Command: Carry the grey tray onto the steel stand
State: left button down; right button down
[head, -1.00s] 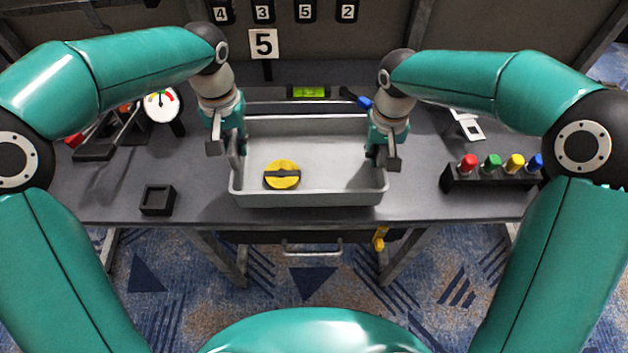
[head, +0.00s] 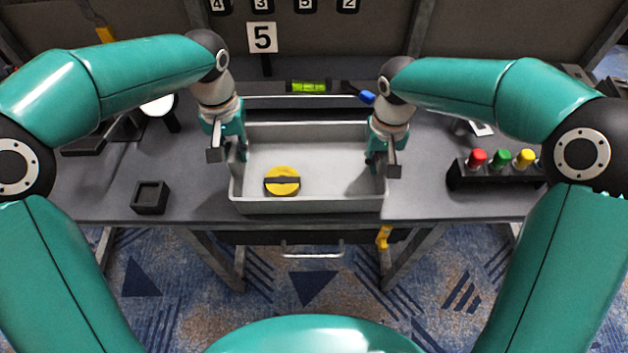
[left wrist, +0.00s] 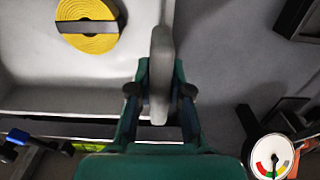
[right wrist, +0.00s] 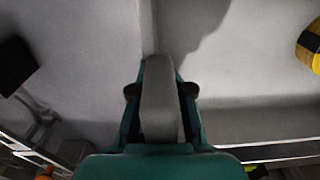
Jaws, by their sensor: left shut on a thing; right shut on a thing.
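The grey tray (head: 310,204) is between my two grippers, over the middle of the dark bench, and looks level. A yellow round piece with a dark bar across it (head: 283,181) lies inside, left of its middle. My left gripper (head: 228,152) is shut on the tray's left wall, also seen in the left wrist view (left wrist: 160,90). My right gripper (head: 382,160) is shut on its right wall, also seen in the right wrist view (right wrist: 160,90). I cannot tell how high the tray is. A pale metal bar (head: 300,101) behind it may belong to the steel stand, mostly hidden.
A black open box (head: 150,197) stands at front left, and a dark block with coloured knobs (head: 490,176) at right. A dial (left wrist: 272,157) is at back left.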

pick_arm(q)
jog(key=shift+a+f, duration=0.3)
jog(key=shift+f, duration=0.2)
pick_arm(e)
jog(key=shift+d+f, duration=0.3)
jog(key=shift+f, duration=0.15)
pick_arm(q)
jog(key=c, duration=1.3)
grip_release()
jog(key=shift+r, duration=0.15)
jog(key=shift+c, duration=0.2)
pick_arm(e)
jog(key=c, duration=1.4)
grip_release()
jog(key=shift+r, duration=0.2)
pick_arm(q)
jog(key=shift+o, duration=1.2)
pick_arm(e)
jog(key=shift+o, duration=1.3)
pick_arm(q)
jog(key=shift+d, duration=0.15)
pick_arm(e)
jog(key=shift+o, duration=0.2)
jog(key=shift+a, duration=0.15)
pick_arm(q)
jog(key=shift+r, duration=0.1)
